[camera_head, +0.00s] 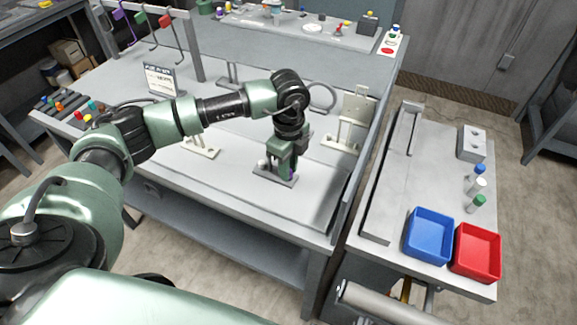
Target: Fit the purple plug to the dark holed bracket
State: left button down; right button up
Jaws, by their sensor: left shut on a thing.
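My left gripper (287,168) points down over the middle of the grey booth bench. It is shut on the purple plug (292,174), of which only a small purple patch shows by the fingertips. The dark holed bracket (268,177) lies right below, with its flat grey base on the bench. The gripper hides most of the bracket's upright part and its holes. I cannot tell whether the plug is in a hole or just beside it. My right gripper is not in view.
Pale brackets stand left (204,150) and right (343,143) of the dark one. A low side wall (352,178) borders the bench on the right. Beyond it, a side table holds a blue bin (429,253), a red bin (478,270) and small bottles (474,185). The bench front is clear.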

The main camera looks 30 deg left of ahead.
pick_arm(q)
jog(key=c, duration=1.2)
grip_release()
jog(key=shift+r, duration=0.1)
notch_tip(320, 180, up, 7)
jog(key=shift+f+b, duration=0.1)
jog(key=shift+b, duration=0.9)
jog(key=shift+r, duration=0.45)
